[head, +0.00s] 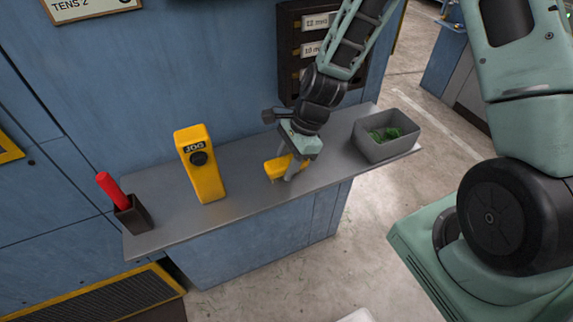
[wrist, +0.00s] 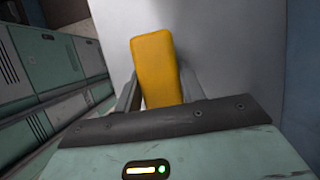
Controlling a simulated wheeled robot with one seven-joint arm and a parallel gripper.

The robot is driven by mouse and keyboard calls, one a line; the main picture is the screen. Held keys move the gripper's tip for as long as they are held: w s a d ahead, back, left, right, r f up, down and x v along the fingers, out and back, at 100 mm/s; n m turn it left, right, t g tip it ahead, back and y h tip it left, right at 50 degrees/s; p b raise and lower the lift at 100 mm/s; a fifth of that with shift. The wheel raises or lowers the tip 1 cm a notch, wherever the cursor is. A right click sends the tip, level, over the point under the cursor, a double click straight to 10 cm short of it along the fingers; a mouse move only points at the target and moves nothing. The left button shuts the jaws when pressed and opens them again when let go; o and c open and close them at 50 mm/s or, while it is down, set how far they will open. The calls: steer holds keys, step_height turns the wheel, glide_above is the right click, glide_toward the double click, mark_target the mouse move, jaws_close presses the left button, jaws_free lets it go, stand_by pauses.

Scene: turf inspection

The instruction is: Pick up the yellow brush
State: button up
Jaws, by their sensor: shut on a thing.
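The yellow brush (head: 275,169) is at the middle of the grey shelf (head: 235,205) in the head view, partly covered by my gripper (head: 292,172). My gripper points down at it, with its fingers on either side. In the wrist view the brush's yellow body (wrist: 157,68) stands between the two fingers (wrist: 158,95), and my gripper is shut on it. Its bristles do not show. I cannot tell whether the brush still touches the shelf.
A yellow JOG pendant (head: 203,170) stands left of the brush. A dark holder (head: 132,214) with a red-handled thing (head: 110,188) is at the left end. A grey bin (head: 388,148) with green bits stands at the right end. A dark labelled rack (head: 297,50) hangs behind my arm.

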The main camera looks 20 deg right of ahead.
mark_target(286, 161)
steer(key=shift+r, duration=0.15)
step_height(286, 161, up, 10)
steer(key=shift+r+b, duration=0.1)
steer(key=shift+b, duration=0.85)
steer(key=shift+o, duration=0.5)
